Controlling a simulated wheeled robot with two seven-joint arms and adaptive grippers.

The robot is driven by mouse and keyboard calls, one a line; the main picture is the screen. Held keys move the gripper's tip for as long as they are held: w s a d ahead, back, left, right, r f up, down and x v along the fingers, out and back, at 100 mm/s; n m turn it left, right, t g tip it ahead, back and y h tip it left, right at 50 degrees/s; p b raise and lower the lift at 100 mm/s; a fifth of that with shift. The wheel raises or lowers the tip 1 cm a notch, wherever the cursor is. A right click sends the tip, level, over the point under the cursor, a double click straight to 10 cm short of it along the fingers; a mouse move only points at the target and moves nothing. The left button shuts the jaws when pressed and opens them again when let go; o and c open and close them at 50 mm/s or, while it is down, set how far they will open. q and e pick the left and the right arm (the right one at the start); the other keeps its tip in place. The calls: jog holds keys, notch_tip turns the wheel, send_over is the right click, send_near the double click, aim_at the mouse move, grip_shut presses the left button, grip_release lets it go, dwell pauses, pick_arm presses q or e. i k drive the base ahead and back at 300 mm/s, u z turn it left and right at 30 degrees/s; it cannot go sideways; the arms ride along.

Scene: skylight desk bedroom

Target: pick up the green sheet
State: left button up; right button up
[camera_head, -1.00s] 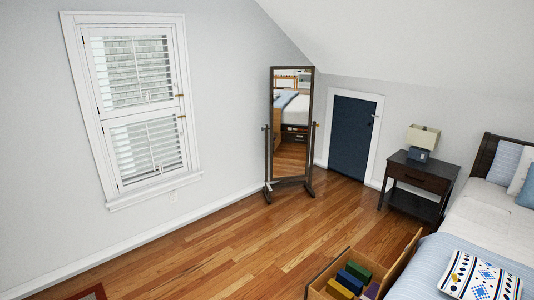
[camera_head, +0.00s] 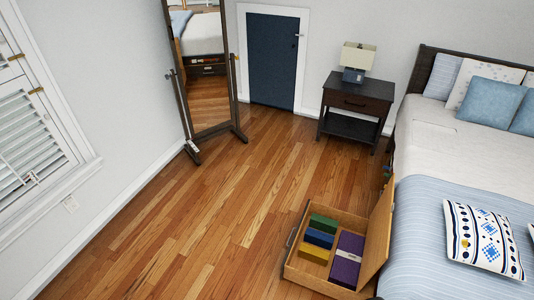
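A green folded block (camera_head: 324,223), which looks like the green sheet, lies at the far end of an open wooden box or drawer (camera_head: 307,281) on the floor beside the bed. A blue block (camera_head: 319,238) and a yellow block (camera_head: 314,254) lie in a row with it toward the near end. A purple block (camera_head: 347,259) lies along the right side. Neither of my grippers is in view.
A raised wooden panel (camera_head: 379,236) stands at the box's right, beside the bed (camera_head: 418,220). A dark nightstand (camera_head: 356,104) with a lamp and a standing mirror (camera_head: 201,75) are farther back. The wood floor (camera_head: 200,215) left of the box is clear.

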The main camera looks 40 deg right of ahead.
aim_at(324, 225)
jog(key=z, duration=0.1)
jog(key=i, duration=2.35)
jog(key=z, duration=1)
jog(key=i, duration=1.5)
jog(key=z, duration=1.7)
jog(key=i, duration=1.05)
jog(key=z, duration=0.55)
